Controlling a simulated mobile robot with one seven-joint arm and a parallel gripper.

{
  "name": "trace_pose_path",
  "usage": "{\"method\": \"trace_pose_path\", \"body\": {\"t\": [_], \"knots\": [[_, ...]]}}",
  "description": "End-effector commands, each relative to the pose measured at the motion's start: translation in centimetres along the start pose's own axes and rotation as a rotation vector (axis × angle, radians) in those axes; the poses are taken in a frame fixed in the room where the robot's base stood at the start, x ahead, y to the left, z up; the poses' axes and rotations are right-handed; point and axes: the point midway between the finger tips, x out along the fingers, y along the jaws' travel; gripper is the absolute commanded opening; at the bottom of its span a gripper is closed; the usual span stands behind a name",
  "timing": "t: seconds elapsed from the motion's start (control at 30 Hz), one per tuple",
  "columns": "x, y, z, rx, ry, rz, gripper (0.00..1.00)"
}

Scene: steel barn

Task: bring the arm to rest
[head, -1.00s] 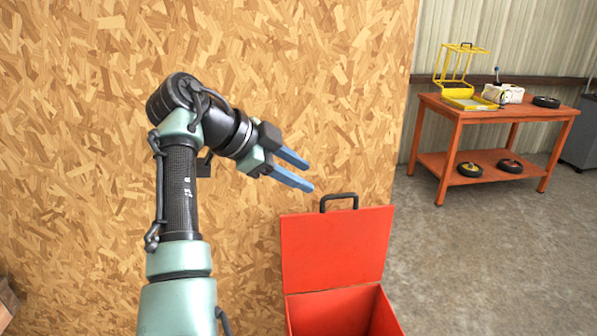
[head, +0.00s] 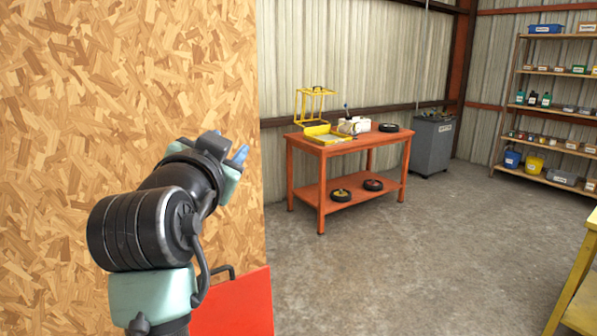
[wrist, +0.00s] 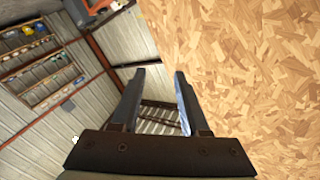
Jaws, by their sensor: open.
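My gripper shows at the left of the head view, its blue fingertips (head: 240,155) mostly hidden behind my own wrist. In the wrist view its two fingers (wrist: 158,98) stand apart with nothing between them. The gripper is open and empty. It is raised in front of the chipboard wall (head: 120,80), above the red box. I cannot tell how far the fingers are from the wall.
A red box with a raised lid (head: 238,305) is below my arm. An orange table (head: 345,148) with a yellow rack (head: 315,105) stands beyond. Shelves (head: 555,100), a grey cabinet (head: 432,145) and a yellow table edge (head: 580,280) are right. The middle floor is clear.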

Motion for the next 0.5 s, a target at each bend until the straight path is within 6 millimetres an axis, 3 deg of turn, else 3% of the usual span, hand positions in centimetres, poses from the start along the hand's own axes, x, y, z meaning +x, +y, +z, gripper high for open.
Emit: {"method": "trace_pose_path", "body": {"t": [0.03,0.1,0.3,0.4,0.5], "knots": [[-1.4,0.3,-3.1,-0.035,0.070,-0.040,0.45],[-3.7,0.5,-6.6,-0.096,0.173,-0.098,0.45],[-12.5,1.0,-15.7,-0.279,0.495,-0.200,0.45],[-16.8,1.0,-18.8,-0.353,0.631,-0.219,0.45],[-19.9,1.1,-20.6,-0.405,0.725,-0.224,0.45]]}}
